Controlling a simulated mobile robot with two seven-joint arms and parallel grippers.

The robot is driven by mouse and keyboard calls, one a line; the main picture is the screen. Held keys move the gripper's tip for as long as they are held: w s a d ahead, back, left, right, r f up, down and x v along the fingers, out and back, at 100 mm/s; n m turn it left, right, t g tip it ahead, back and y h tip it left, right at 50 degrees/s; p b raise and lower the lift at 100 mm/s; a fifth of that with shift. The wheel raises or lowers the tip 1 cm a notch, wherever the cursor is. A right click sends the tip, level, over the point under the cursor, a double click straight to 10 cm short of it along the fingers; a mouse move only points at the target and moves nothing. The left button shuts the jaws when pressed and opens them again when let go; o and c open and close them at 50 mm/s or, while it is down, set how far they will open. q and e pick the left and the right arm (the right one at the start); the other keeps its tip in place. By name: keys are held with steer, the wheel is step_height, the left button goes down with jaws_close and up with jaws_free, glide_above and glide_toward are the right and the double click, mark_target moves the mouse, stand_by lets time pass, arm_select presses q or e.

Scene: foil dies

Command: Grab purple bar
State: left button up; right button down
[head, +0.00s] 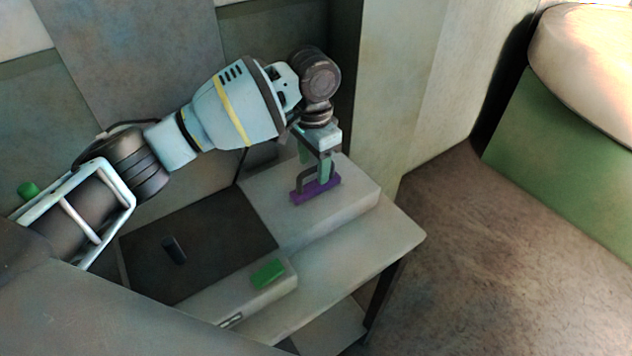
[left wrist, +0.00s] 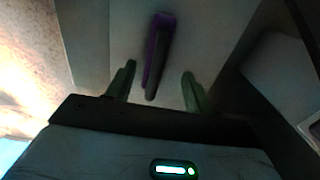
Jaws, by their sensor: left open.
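The purple bar (head: 316,191) lies on a raised pale block (head: 352,200) at the back right of the table. It has a dark grey handle-like loop standing up from it. My left gripper (head: 316,172) points down right over the bar, with its fingers open. In the left wrist view the purple bar (left wrist: 157,52) lies between the two greenish fingers (left wrist: 160,90), with a gap on each side. Whether the fingertips touch the block is not clear. My right gripper is not in view.
A green bar (head: 268,273) lies on a pale ledge at the table's front. A small dark cylinder-like object (head: 174,250) lies on the dark panel (head: 215,235). The table's right strip (head: 345,262) is bare. A wall stands close behind.

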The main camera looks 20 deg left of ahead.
mark_target(316, 171)
arm_select(q)
steer(key=f, duration=0.5)
steer(key=shift+s+d, duration=0.15)
steer(key=shift+d, duration=0.1)
steer(key=shift+r, duration=0.1)
steer(key=shift+c, duration=0.3)
jaws_close()
